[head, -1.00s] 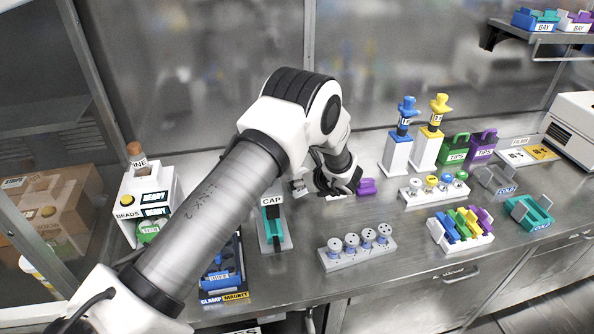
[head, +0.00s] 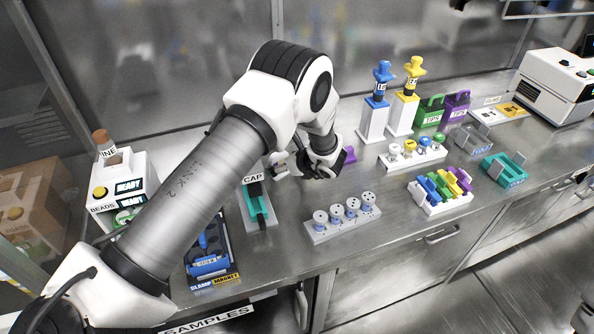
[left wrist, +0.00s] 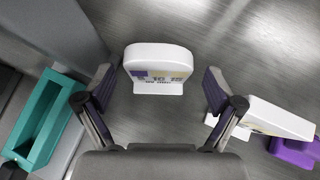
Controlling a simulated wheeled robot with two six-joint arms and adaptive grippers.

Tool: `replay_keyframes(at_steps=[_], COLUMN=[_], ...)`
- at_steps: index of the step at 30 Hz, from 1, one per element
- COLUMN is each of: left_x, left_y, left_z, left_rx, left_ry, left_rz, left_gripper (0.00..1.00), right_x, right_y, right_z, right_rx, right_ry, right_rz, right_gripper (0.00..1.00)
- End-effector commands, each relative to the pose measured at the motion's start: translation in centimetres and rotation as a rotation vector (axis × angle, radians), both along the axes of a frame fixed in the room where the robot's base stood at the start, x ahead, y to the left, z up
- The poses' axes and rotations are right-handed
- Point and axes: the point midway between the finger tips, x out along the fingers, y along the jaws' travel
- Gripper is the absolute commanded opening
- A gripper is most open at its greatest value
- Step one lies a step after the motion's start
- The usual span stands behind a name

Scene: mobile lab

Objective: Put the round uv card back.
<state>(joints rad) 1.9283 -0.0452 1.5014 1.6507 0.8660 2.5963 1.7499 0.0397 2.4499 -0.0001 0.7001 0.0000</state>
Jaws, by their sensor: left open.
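A white card with a rounded top (left wrist: 159,60), purple and yellow patches and printed numbers, shows in the left wrist view, upright on the steel bench. I take it as the round uv card, though the print is too small to read fully. My left gripper (left wrist: 160,88) is open, its fingers either side of the card's lower edge in the picture, with no visible contact. In the head view my left gripper (head: 300,168) is low over the bench, beside the teal CAP holder, and mostly hides the card. My right gripper is not in view.
Another white piece (left wrist: 265,118) and a purple block (left wrist: 296,150) lie close by the right finger. A teal holder (left wrist: 42,122) is at the left. A grey rack of several vials (head: 343,222) stands in front. Blue and yellow pipettes stand behind, right.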

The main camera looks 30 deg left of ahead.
Motion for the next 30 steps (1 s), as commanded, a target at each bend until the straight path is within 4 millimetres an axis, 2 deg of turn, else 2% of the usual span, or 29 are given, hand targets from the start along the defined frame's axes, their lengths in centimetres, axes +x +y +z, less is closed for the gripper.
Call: replay_keyframes(at_steps=[3, 9, 15, 20, 30], left_x=[-0.5, -2.3, -3.7, -4.1, -4.1], left_y=[-2.0, -7.7, -11.8, -12.9, -12.9], left_z=[1.6, 1.4, 1.5, 1.3, 1.2], left_rx=[0.002, 0.003, 0.002, 0.001, 0.001], left_ry=[-0.001, 0.000, -0.001, -0.001, -0.001], left_rz=[-0.005, -0.007, -0.004, -0.001, -0.001], left_gripper=[0.93, 0.93, 0.93, 0.93, 0.93], right_x=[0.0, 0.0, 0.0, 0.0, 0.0], right_y=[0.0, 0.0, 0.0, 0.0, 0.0], right_z=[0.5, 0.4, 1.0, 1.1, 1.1], right_rx=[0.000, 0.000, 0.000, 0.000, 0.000], right_ry=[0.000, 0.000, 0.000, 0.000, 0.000], right_rz=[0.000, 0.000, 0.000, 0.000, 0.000], right_gripper=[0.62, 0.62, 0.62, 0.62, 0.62])
